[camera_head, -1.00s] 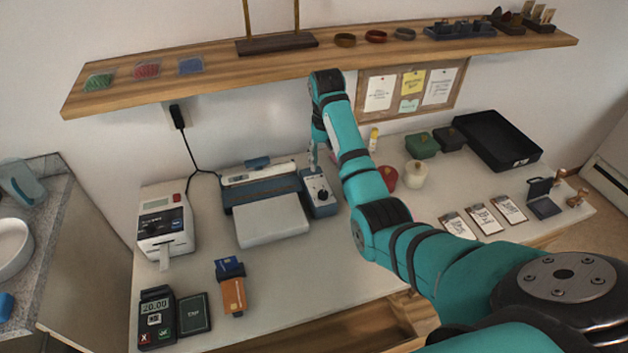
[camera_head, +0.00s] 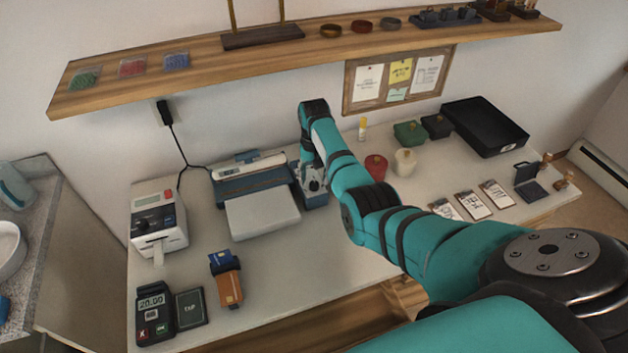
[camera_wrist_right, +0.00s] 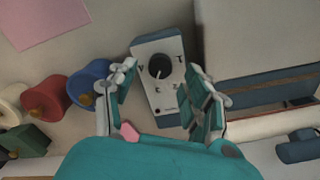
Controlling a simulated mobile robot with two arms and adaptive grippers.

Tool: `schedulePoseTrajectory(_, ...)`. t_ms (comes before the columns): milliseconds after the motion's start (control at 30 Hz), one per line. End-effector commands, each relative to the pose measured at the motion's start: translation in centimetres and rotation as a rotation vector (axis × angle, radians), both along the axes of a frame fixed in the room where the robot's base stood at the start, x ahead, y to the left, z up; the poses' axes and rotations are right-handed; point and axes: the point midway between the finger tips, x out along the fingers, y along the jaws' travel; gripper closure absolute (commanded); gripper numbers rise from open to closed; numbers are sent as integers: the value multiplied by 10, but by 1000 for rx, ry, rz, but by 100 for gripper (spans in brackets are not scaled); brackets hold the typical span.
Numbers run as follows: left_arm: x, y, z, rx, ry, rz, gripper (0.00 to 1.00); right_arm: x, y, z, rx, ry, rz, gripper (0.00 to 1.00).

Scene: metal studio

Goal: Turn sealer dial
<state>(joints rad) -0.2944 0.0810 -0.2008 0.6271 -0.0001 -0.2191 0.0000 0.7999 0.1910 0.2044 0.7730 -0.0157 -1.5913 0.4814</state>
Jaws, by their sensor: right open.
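The sealer (camera_head: 252,185) is a blue and white unit on the table, with its control box at its right end. In the right wrist view the control panel (camera_wrist_right: 169,106) is pale grey and carries a round black dial (camera_wrist_right: 160,66) with small markings around it. My right gripper (camera_wrist_right: 160,90) is open, its teal fingers spread on either side of the panel, with the dial between and slightly beyond them. In the head view my right gripper (camera_head: 313,184) is over the control box and hides the dial. Contact with the dial cannot be told. My left gripper is not in view.
A red jar (camera_head: 376,167) and a cream jar (camera_head: 405,162) stand close to the right of my gripper. A label printer (camera_head: 158,221) and a card terminal (camera_head: 155,315) stand at left. A wooden shelf (camera_head: 210,65) runs above the table.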

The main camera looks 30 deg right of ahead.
Motion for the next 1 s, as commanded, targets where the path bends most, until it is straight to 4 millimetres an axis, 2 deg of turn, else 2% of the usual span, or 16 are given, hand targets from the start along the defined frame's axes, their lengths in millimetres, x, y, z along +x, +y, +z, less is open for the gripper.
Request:
schedulePoseTrajectory(33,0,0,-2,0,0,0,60,0,0,-8,1,3,0,49)
schedulePoseTrajectory(200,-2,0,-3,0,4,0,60,0,0,-23,0,0,0,49)
schedulePoseTrajectory(533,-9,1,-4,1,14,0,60,0,0,-26,-1,-1,0,49)
schedulePoseTrajectory(900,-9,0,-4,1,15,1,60,0,0,-26,-1,-1,0,96)
schedulePoseTrajectory(933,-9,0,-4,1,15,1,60,0,0,-26,-1,-1,0,100)
schedulePoseTrajectory(1000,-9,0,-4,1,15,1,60,0,0,-26,-1,-1,0,100)
